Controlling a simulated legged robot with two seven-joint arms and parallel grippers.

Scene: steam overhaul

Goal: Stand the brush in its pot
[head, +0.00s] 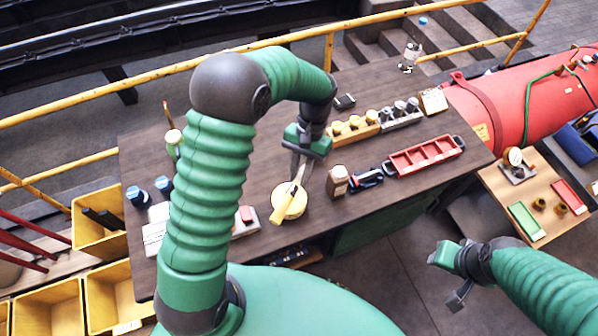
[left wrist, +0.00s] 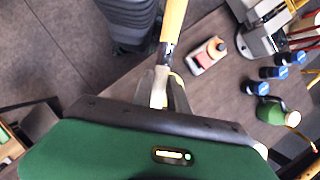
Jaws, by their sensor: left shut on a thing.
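My left gripper (head: 296,180) is over the bench in the head view. It is shut on the brush (head: 284,230), whose pale yellow handle slants down-left from the fingers. The left wrist view also shows the brush (left wrist: 174,22), its handle running up past the fingers (left wrist: 161,88). A round yellow pot (head: 291,203) stands on the bench under the brush in the head view. The brush crosses in front of it, so I cannot tell whether they touch. My right gripper (head: 447,278) is off the bench at lower right; its jaw opening is unclear.
A brown jar (head: 337,181) and a dark tool (head: 367,180) stand right of the pot. A red tray (head: 425,157) lies farther right. A red-and-white block (head: 246,220) is left of the pot. Bare bench top lies behind the pot.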

